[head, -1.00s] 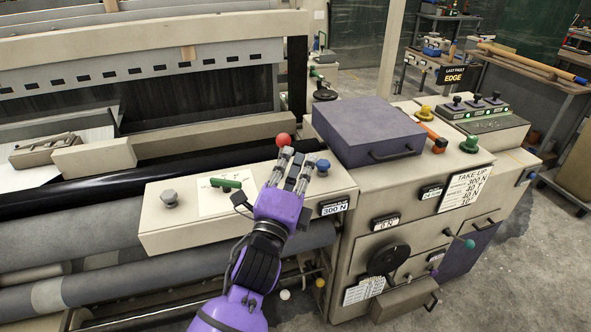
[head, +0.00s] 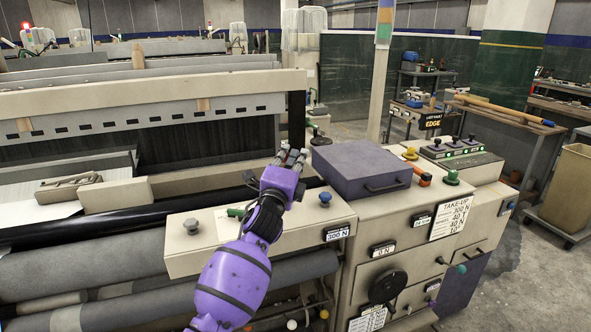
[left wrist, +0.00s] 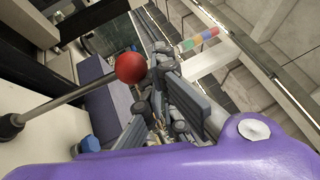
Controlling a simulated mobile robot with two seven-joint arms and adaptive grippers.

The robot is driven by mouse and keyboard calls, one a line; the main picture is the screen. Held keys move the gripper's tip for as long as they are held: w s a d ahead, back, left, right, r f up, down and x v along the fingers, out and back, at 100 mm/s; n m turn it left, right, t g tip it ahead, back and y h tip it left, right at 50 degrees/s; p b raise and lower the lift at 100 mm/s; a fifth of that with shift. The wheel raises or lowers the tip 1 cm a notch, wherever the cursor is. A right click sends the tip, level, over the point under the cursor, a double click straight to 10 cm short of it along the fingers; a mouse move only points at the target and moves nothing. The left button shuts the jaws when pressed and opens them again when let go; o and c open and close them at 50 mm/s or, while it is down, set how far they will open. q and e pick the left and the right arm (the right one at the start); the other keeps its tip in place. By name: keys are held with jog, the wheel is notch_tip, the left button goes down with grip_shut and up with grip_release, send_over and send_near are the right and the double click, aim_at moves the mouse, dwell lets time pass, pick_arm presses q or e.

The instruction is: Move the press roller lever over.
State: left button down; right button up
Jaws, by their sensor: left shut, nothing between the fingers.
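The lever with a red ball knob (left wrist: 130,67) on a thin metal rod (left wrist: 62,100) shows in the left wrist view. Its rod rises from a dark pivot at the left edge. In the head view my left gripper (head: 291,158) hides the ball. My left gripper is shut and empty above the beige control box (head: 185,258). In the left wrist view its fingers (left wrist: 165,92) are just right of the red ball; I cannot tell if they touch it. My right gripper is not in view.
A purple-grey case (head: 362,168) stands close to the right. A black roller (head: 100,226) runs along the left.

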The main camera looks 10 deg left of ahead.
pick_arm(q)
jog(key=shift+w+a+f, duration=0.1)
jog(key=shift+w+a, duration=0.3)
jog(key=shift+w, duration=0.45)
jog(key=shift+w+a, duration=0.2)
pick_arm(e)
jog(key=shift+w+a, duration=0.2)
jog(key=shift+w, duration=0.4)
pick_arm(q)
jog(key=shift+w+a, duration=0.1)
jog(key=shift+w, duration=0.05)
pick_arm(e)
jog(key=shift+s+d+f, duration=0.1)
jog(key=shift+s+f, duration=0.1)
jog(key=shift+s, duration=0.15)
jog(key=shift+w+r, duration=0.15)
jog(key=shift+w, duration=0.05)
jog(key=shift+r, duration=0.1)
